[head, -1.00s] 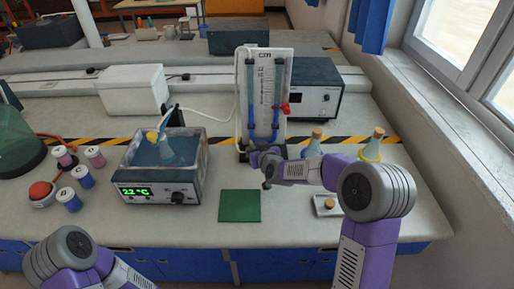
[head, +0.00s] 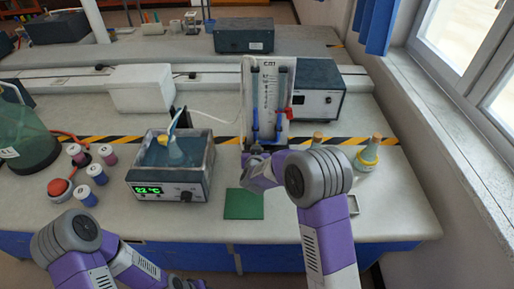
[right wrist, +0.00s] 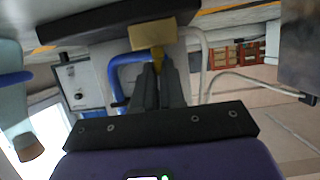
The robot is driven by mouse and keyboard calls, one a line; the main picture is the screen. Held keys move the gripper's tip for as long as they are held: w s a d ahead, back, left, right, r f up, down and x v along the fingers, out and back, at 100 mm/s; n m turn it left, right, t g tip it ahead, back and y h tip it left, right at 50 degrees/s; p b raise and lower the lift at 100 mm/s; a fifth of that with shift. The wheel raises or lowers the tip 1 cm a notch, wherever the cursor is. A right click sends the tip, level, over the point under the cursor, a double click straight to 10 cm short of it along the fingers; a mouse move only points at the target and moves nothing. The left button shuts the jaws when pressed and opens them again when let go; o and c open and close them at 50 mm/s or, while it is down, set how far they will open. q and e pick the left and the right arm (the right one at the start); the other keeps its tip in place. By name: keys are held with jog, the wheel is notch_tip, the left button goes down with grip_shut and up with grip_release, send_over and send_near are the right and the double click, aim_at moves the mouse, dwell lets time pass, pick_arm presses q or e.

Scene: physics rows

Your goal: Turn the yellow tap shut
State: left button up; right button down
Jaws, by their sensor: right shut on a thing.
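The yellow tap (right wrist: 157,56) shows in the right wrist view at the tips of my right gripper (right wrist: 161,66), below a tan block (right wrist: 152,36). The gripper's dark fingers are close together, shut on the tap. A blue tube (right wrist: 122,72) bends beside it on the left. In the head view my right gripper (head: 251,158) is at the foot of the upright tube gauge (head: 268,92); the tap itself is hidden there.
A green mat (head: 243,204) lies in front. Bottles (head: 366,160) stand to the right, and a grey power unit (head: 318,88) behind.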

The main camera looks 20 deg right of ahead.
jog(key=c, duration=1.5)
grip_release()
jog(key=p+v, duration=0.1)
jog(key=v, duration=0.6)
jog(key=shift+s+p, duration=0.2)
jog(key=shift+p, duration=0.1)
jog(key=shift+s, duration=0.1)
